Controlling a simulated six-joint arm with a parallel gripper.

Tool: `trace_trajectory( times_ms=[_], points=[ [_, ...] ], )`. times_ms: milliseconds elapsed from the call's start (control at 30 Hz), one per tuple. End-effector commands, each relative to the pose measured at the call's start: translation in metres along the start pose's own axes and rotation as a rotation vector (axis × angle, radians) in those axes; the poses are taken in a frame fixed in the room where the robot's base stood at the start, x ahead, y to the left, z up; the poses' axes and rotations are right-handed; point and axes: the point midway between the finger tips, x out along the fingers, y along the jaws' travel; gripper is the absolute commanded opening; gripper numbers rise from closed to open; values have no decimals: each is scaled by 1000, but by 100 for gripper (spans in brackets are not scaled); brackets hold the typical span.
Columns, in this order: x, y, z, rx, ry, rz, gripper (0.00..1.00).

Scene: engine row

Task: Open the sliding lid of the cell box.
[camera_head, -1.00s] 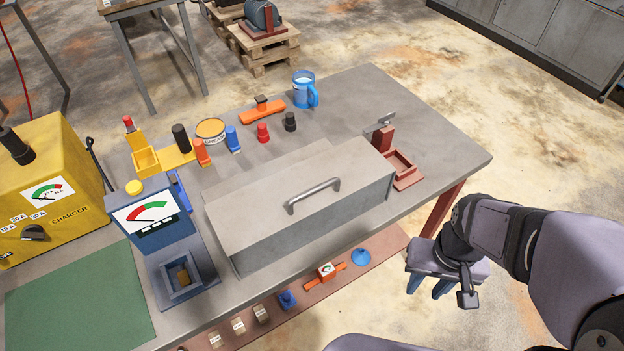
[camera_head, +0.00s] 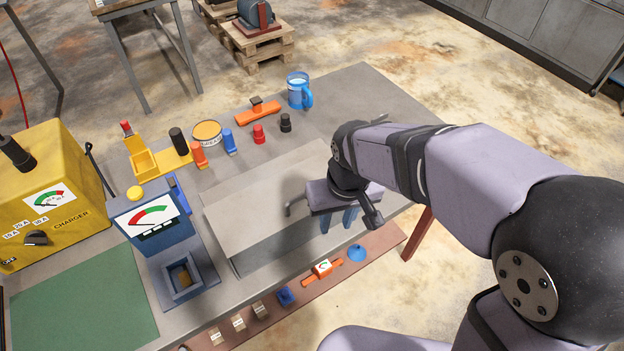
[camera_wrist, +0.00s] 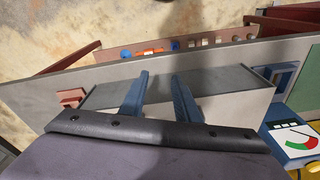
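The cell box (camera_head: 275,249) is a long grey box on the bench, with a flat grey lid (camera_head: 250,208) that looks shut. The handle is not visible there, and I cannot tell whether the fingers touch anything.
A blue meter stand (camera_head: 150,222) and a yellow charger (camera_head: 50,195) stand left of the box. Small coloured parts and a blue mug (camera_head: 298,91) stand behind it. A brown strip (camera_head: 385,243) with small parts lies along the front. The back right bench is clear.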

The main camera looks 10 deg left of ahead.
Motion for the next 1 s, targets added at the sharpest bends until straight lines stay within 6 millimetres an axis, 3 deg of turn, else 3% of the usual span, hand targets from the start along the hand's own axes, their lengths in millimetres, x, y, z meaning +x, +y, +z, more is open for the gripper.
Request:
trace_trajectory(
  times_ms=[33, 100, 200, 300, 600, 1000],
  points=[
    [-15, -14, -24, 46, 33, -11, 29],
    [-35, -22, -54, 187, 73, -29, 29],
    [-63, -25, -81, 419, 110, -58, 29],
    [-83, -28, -94, 645, 119, -84, 29],
    [-88, -28, -80, 1140, 43, -79, 29],
    [-85, -28, -79, 1262, 36, -79, 29]
  ],
)
